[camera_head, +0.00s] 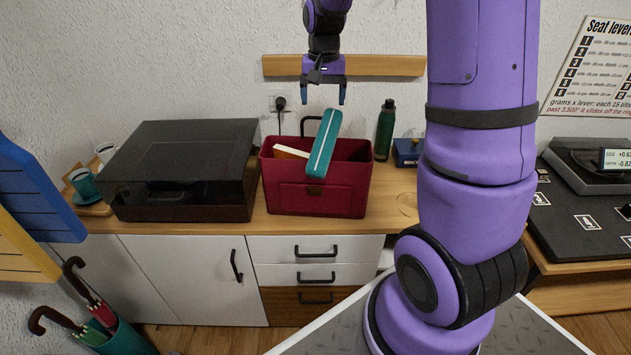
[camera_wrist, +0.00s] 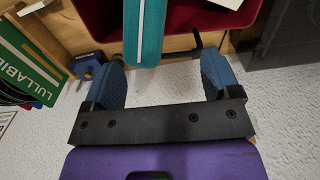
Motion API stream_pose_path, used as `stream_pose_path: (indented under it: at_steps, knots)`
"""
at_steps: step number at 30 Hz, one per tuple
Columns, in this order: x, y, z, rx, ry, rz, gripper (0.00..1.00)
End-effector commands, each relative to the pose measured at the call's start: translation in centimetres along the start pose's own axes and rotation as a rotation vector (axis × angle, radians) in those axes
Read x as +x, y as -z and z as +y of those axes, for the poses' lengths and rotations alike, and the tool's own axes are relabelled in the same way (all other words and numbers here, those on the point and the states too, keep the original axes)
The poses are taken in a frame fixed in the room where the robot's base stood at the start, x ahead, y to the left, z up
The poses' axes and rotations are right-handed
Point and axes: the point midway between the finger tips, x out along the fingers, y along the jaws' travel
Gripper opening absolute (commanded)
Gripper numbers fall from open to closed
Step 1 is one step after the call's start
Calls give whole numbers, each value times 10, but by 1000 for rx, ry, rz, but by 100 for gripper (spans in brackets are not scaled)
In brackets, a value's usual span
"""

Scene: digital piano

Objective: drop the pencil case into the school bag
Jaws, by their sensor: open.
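A teal pencil case (camera_head: 323,145) with a pale stripe stands tilted at the red school bag (camera_head: 316,199). Its lower end overlaps the bag's front rim and its upper end sticks up above the opening. My gripper (camera_head: 323,97) is open and empty, pointing down above the pencil case and apart from it. In the wrist view the pencil case (camera_wrist: 146,32) shows beyond my open fingers (camera_wrist: 168,80), with part of the bag (camera_wrist: 190,14) behind it. How far the case reaches inside the bag is hard to tell.
A pale flat item (camera_head: 290,152) sticks out of the bag. A dark box-shaped device (camera_head: 180,165) stands left of the bag. A green bottle (camera_head: 385,130) and a small blue box (camera_head: 407,152) stand right. A wooden wall rail (camera_head: 390,66) runs behind my gripper.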

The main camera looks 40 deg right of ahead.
Motion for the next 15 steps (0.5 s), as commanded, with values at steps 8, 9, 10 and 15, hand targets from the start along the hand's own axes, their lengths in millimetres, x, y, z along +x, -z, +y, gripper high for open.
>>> stream_pose_path:
  at_steps: [8, 9, 10, 15]
  knots:
    - [-23, 0, 0, 0, 1, 2, 83]
    - [-31, 0, 0, 0, 2, 4, 83]
    - [-37, 1, 0, 0, 2, 4, 83]
    - [-69, 1, -1, -1, 2, 4, 83]
